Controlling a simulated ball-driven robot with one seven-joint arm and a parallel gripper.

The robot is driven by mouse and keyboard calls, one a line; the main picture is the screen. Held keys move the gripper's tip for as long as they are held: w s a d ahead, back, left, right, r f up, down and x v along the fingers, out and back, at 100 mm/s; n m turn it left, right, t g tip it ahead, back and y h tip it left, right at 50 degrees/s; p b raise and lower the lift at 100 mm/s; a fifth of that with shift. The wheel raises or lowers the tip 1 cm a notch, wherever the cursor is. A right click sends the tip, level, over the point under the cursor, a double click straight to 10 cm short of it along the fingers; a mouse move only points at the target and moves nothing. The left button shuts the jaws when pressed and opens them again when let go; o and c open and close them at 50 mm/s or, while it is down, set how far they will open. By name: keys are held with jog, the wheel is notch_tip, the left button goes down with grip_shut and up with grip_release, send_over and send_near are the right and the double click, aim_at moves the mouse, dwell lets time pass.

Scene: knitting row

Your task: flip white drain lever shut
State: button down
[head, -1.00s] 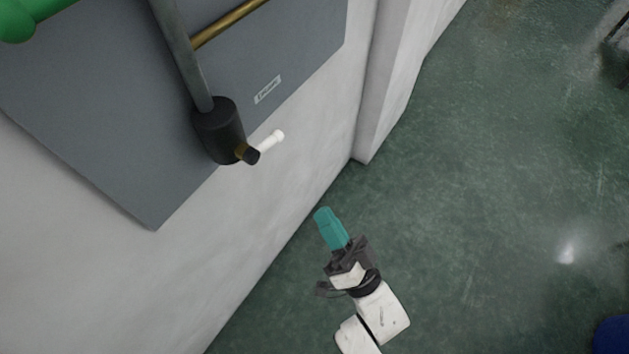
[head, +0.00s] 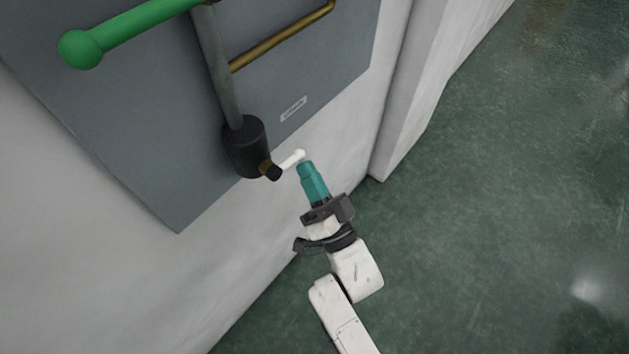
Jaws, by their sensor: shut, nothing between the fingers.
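The white drain lever (head: 291,159) is a short white rod with a rounded end. It sticks out to the right from a small brass and black fitting (head: 270,171) at the bottom of a black cylinder (head: 246,147). My gripper (head: 306,168) has teal fingers that are shut with nothing between them. Its fingertips are just right of and slightly below the lever's rounded end. I cannot tell whether they touch it.
A grey pipe (head: 214,65) runs up from the cylinder over a grey panel (head: 150,130) on the white wall (head: 90,230). A brass pipe (head: 285,40) and a green handle (head: 130,27) are above. A wall corner (head: 400,130) juts out at right. Green floor (head: 500,200) is open there.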

jog(key=shift+f+b, duration=0.1)
jog(key=shift+b, duration=0.25)
jog(key=shift+w+d+r+n+y+b, duration=0.1)
jog(key=shift+w+r+n+y+b, duration=0.15)
jog(key=shift+n+y+b, duration=0.55)
jog(key=shift+w+d+r, duration=0.1)
jog(key=shift+d+r, duration=0.05)
jog(key=shift+r, duration=0.5)
jog(key=shift+f, duration=0.1)
